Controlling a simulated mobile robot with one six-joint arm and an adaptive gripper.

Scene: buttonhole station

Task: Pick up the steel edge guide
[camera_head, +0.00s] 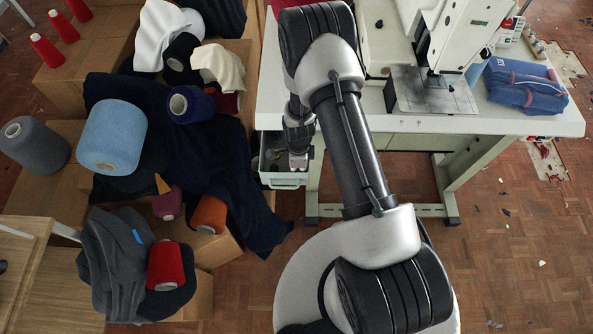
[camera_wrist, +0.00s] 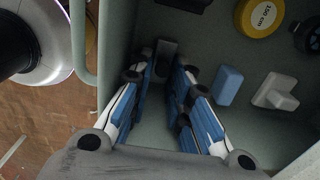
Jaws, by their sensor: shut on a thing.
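In the wrist view, my gripper (camera_wrist: 164,70) reaches down into a grey-green drawer. Its blue and white fingers are closed around a small dark grey piece (camera_wrist: 166,49), which looks like the steel edge guide. Only the far end of this piece shows; the rest is hidden between the fingers. I cannot tell whether it touches the drawer floor. In the head view, my gripper (camera_head: 298,160) is over the open drawer (camera_head: 284,181) under the white sewing table, and the piece cannot be made out there.
In the drawer, a blue block (camera_wrist: 228,86), a pale grey angled piece (camera_wrist: 275,93), a yellow 150 cm tape (camera_wrist: 257,17) and a dark round item (camera_wrist: 311,36) lie to the right. The drawer walls are close around. Boxes with yarn cones (camera_head: 112,137) and dark cloth stand left.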

